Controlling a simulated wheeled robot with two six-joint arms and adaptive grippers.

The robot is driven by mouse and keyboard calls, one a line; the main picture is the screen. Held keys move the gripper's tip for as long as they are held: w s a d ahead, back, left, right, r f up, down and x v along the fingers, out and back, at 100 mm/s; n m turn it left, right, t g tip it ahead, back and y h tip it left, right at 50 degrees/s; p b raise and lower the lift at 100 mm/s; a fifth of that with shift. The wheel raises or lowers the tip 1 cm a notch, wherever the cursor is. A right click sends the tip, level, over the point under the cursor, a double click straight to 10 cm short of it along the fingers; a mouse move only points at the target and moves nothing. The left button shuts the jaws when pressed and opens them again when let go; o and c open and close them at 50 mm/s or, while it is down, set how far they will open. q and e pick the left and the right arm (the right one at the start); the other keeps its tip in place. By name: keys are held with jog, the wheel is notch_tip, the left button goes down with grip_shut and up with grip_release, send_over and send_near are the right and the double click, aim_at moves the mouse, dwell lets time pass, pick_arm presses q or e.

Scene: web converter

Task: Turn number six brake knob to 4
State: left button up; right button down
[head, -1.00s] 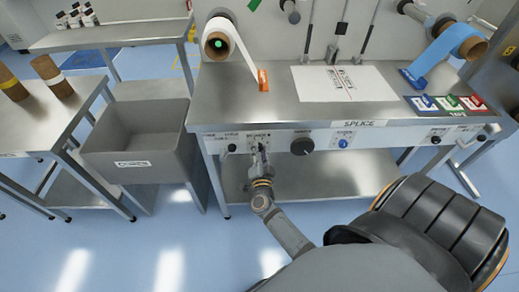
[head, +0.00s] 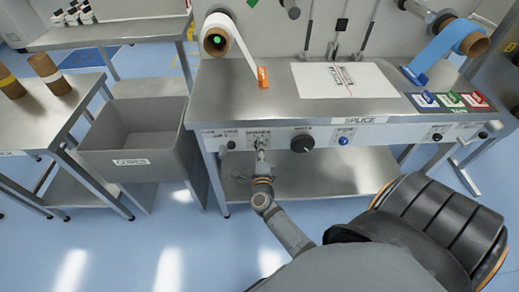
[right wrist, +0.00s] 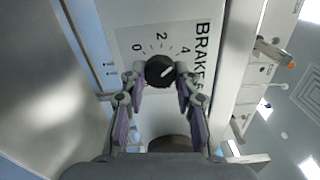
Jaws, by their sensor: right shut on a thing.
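The brake knob (right wrist: 159,70) is a small round black knob with a white pointer line, on a white panel with a dial marked 0, 2 and 4 and the word BRAKE. Its line slants up and right, roughly toward the 4. My right gripper (right wrist: 158,76) is shut on the knob, with a fingertip on each side. The head view shows my right gripper (head: 262,146) at the front panel of the splice table, covering most of the knob. The digit after BRAKE is not clear to me. My left gripper is not in view.
A larger black knob (head: 302,143) and a blue button (head: 343,141) are to the right on the panel. A small black knob (head: 231,145) is to the left. The splice table (head: 240,110) overhangs a lower shelf. A grey bin (head: 130,165) stands left.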

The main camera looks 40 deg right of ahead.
jog(key=shift+f+m, duration=0.1)
jog(key=shift+m, duration=0.8)
jog(key=c, duration=1)
grip_release()
